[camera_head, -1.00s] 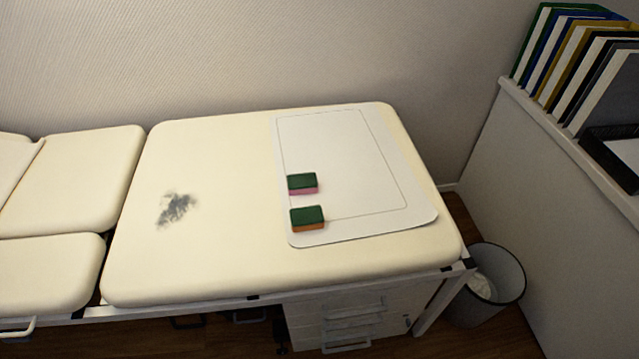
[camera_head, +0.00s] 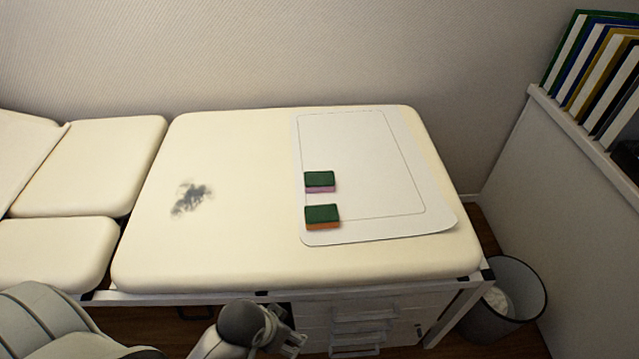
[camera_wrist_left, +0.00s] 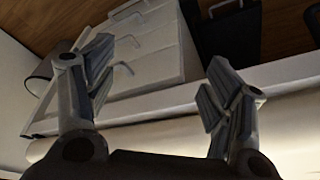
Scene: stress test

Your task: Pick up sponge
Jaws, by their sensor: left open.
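Two sponges lie on a white mat (camera_head: 380,170) on the cream padded table. The rear sponge (camera_head: 320,181) is green on top and pink below. The front sponge (camera_head: 322,217) is green on top and orange below, close to the mat's front left corner. My left gripper (camera_head: 292,342) is at the bottom of the head view, in front of the table's front edge and well short of the sponges. In the left wrist view my left gripper (camera_wrist_left: 155,95) has its fingers wide apart with nothing between them. My right gripper is not in view.
The cream table (camera_head: 240,250) has a dark smudge (camera_head: 191,197) at its left. White drawers (camera_head: 360,325) stand under its front edge. A bin (camera_head: 505,300) stands at the right, below a shelf with binders (camera_head: 600,70).

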